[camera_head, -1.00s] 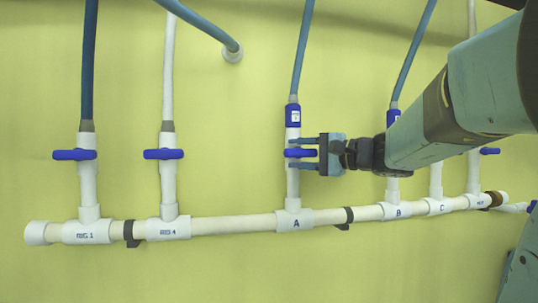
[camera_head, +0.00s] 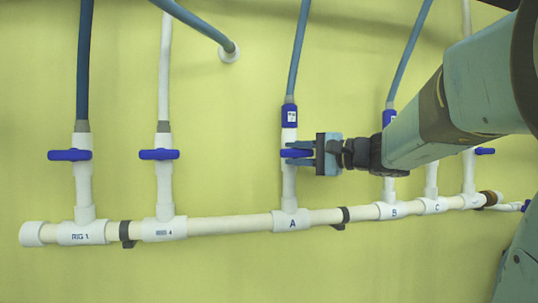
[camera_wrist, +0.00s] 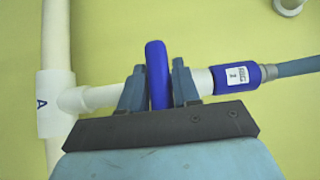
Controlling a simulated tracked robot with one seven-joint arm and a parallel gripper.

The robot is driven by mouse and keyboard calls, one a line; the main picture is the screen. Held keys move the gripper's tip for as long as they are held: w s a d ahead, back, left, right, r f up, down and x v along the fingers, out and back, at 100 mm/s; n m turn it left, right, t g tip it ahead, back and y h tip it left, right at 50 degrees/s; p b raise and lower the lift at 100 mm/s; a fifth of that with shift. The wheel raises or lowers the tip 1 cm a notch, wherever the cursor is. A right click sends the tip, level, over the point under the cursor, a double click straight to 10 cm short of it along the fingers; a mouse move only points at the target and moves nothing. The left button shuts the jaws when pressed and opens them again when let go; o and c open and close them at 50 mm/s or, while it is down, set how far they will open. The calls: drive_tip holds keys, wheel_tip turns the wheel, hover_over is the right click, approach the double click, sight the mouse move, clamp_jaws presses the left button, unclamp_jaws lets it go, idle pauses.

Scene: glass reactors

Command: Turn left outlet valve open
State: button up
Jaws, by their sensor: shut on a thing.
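The valve on branch A has a blue handle (camera_head: 286,154) lying crosswise on its upright white pipe (camera_head: 289,185). My gripper (camera_head: 292,153) reaches in from the right, its fingers shut on this handle. The wrist view shows the blue handle (camera_wrist: 157,75) between the two grey-blue fingers. The handle stands crosswise to the white pipe there too. The fingers and palm hide part of the handle and pipe. The white fitting (camera_wrist: 55,103) with the letter A is left of the fingers in the wrist view.
Two more valves with crosswise blue handles (camera_head: 69,155) (camera_head: 158,154) stand to the left. Branches B (camera_head: 391,210) and C (camera_head: 432,205) are to the right, partly behind my arm. A white manifold pipe (camera_head: 230,223) runs along below. The yellow wall is close behind.

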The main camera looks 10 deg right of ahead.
drive_tip(key=shift+a+f+n, duration=0.1)
drive_tip(key=shift+f+n, duration=0.05)
drive_tip(key=shift+n, duration=0.15)
drive_tip(key=shift+n+g+h, duration=0.9)
drive_tip(key=shift+h, duration=0.2)
drive_tip(key=n+g+h, duration=0.1)
drive_tip(key=n+h, duration=0.1)
drive_tip(key=h, duration=0.1)
drive_tip(key=n+h, duration=0.2)
drive_tip(key=h, duration=0.1)
drive_tip(key=shift+g+h, duration=0.3)
drive_tip(key=shift+g, duration=0.1)
drive_tip(key=shift+f+n+h, duration=0.1)
drive_tip(key=shift+n+h, duration=1)
drive_tip(key=shift+h, duration=0.4)
drive_tip(key=o, duration=0.9)
drive_tip(key=shift+w, duration=0.15)
